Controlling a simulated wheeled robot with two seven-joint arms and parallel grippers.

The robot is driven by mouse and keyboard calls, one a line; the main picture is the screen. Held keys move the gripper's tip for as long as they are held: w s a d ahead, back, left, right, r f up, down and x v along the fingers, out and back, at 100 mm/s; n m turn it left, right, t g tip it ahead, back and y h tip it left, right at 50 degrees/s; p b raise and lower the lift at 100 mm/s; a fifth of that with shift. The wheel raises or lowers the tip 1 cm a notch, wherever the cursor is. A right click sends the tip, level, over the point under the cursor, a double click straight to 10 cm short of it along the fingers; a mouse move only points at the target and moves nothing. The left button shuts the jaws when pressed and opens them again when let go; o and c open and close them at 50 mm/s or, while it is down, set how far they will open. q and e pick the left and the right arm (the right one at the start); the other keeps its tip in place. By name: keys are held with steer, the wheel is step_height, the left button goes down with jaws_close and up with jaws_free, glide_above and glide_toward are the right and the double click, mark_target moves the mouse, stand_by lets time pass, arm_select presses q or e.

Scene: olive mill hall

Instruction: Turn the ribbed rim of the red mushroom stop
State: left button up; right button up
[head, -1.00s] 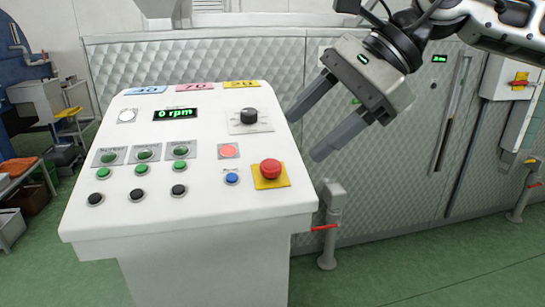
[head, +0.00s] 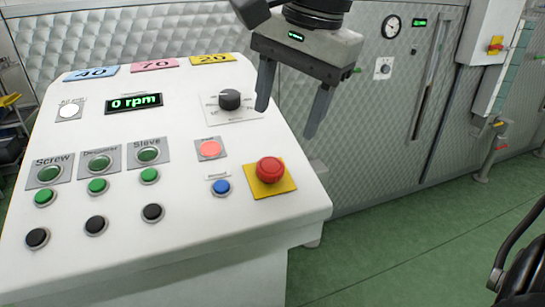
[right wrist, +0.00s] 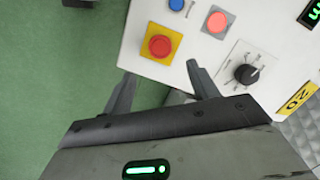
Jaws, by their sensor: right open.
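The red mushroom stop (head: 270,170) sits on a yellow square plate (head: 283,186) at the lower right corner of the white console (head: 200,225). It also shows in the right wrist view (right wrist: 160,46), ahead of the fingers. Ribs on its rim are too small to make out. My right gripper (head: 290,122) is open and empty, fingers pointing down, above and beyond the stop and apart from it. In the right wrist view its two fingertips (right wrist: 160,68) lie either side below the stop. My left gripper is not in view.
Left of the stop are a blue button (head: 221,187) and a lit red button (head: 209,149). A black rotary knob (head: 229,99) stands close left of the right gripper. A quilted metal machine wall (head: 370,130) is behind.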

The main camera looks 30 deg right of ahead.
mark_target(273, 163)
steer(key=x, duration=0.9)
steer(key=shift+f, duration=0.1)
steer(key=c, duration=1)
